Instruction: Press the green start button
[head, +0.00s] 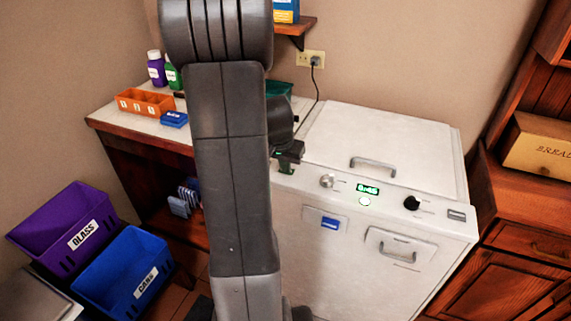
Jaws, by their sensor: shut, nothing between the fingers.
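A white top-lid machine (330,250) stands right of my arm. Its front panel has a small green-lit display (368,190), with digits too small to read surely. Just below it is a round, pale button with a green glow (365,201), which looks like the start button. My gripper (286,169) is shut and empty at the panel's left end, left of the button and apart from it. My arm hides part of the machine's left side. Whether the gripper touches the machine cannot be told.
A silver knob (327,181) and a black knob (411,203) flank the display. The lid (385,140) is closed and has a handle (373,163). A counter (110,118) with bottles and an orange tray (146,101) is at left. Purple (70,225) and blue (125,275) bins stand below.

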